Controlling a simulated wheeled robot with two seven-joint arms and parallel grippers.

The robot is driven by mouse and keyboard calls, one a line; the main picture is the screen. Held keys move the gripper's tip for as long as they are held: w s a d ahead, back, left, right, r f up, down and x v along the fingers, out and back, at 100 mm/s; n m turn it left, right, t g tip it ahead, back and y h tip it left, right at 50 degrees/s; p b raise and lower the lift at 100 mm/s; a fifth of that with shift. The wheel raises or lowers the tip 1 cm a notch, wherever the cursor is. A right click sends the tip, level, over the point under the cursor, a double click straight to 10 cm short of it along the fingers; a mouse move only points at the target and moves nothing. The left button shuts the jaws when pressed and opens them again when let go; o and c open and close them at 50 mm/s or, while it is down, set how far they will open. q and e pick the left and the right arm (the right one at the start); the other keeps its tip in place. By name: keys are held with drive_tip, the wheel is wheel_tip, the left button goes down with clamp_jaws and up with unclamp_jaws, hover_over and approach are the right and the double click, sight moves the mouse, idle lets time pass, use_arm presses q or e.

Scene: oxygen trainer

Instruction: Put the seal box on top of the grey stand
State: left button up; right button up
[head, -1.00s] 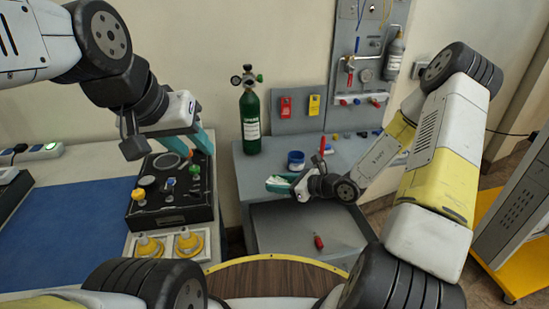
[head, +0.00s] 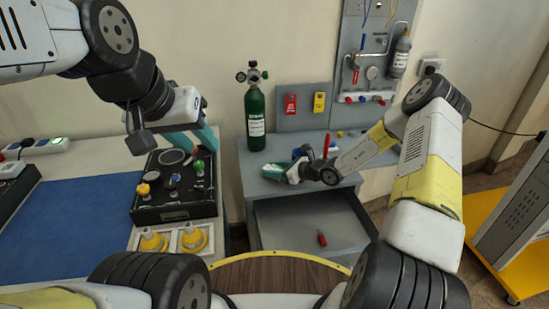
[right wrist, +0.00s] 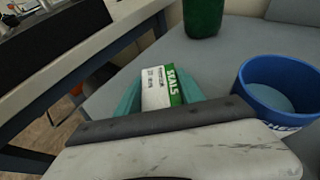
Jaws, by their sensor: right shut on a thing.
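The seal box (right wrist: 160,88) is white with a green end marked SEALS. My right gripper (right wrist: 164,92) is shut on it, with teal fingers on both sides. In the head view the right gripper (head: 275,171) holds it over the left part of the grey top of a drawer cabinet, in front of the green cylinder. This cabinet looks like the grey stand (head: 252,190); I see no other clear one. I cannot tell whether the box touches the top. My left gripper (head: 188,140) has its teal fingers apart, over the back of the black control panel.
The green cylinder (head: 255,120) stands at the cabinet's back left. A blue tub (right wrist: 284,92) is right of the box, partly hidden in the head view. A red-handled tool (head: 321,238) lies in the open drawer (head: 290,215). Yellow-topped fittings (head: 193,238) sit at left.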

drive_tip(key=shift+f, duration=0.15)
drive_tip(key=o, duration=1.4)
drive_tip(key=shift+c, duration=0.2)
